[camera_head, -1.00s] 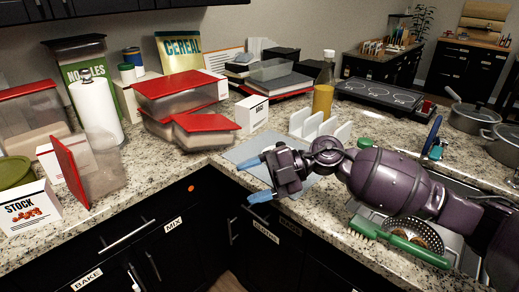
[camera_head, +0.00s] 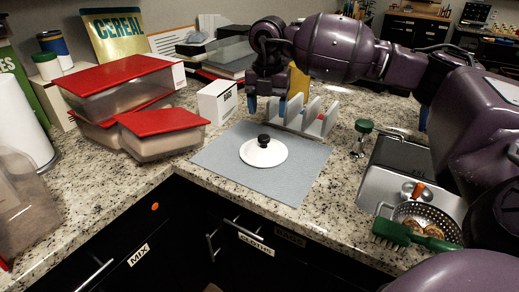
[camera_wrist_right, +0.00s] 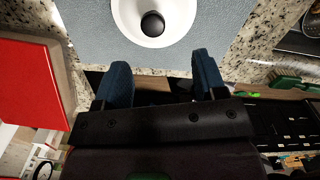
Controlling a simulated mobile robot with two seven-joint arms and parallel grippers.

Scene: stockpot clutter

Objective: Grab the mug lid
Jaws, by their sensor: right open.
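The mug lid (camera_head: 252,155) is a white round disc with a black knob on top. It lies knob up on the grey-blue mat (camera_head: 295,183) on the counter. In the right wrist view the lid (camera_wrist_right: 187,22) is at the top edge, partly cut off, beyond my fingers. My right gripper (camera_head: 268,105) is open and empty, behind the lid in the head view and apart from it. Its blue fingers also show open in the right wrist view (camera_wrist_right: 161,78). My left gripper is not in view.
A white slotted rack (camera_head: 318,122) and a small white box (camera_head: 217,101) stand close to my right gripper. Red-lidded containers (camera_head: 160,122) are left of the mat. A sink with a colander (camera_head: 425,213) and a green brush (camera_head: 415,235) is at right. The mat around the lid is clear.

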